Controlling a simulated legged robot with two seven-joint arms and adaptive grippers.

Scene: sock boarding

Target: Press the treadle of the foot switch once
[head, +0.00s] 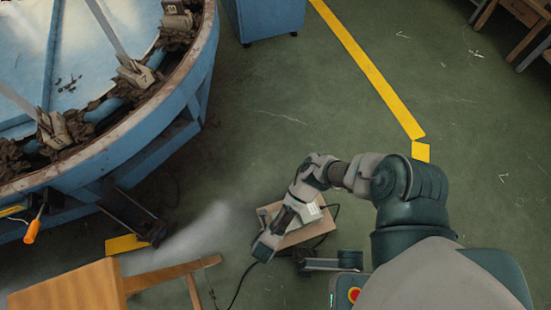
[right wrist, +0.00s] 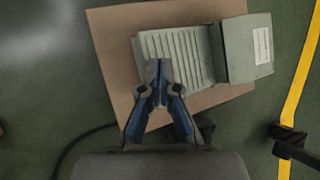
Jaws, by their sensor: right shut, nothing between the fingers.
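The foot switch (right wrist: 245,50) is a grey-green box with a hood and a ribbed treadle (right wrist: 190,55) to its left, in the right wrist view. It sits on a brown board (right wrist: 110,45) on the floor. In the head view, the switch (head: 311,213) is partly hidden behind my right arm. My right gripper (right wrist: 158,68) is shut and empty, with blue-sided fingers. Its tips appear over the left part of the treadle; I cannot tell whether they touch it. My left gripper is in neither view.
A large round blue machine (head: 150,135) with a rusty rim fills the upper left. A wooden stool (head: 75,285) stands at the lower left. A black cable (head: 240,283) runs from the board area. A yellow floor line (head: 370,70) crosses open green floor.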

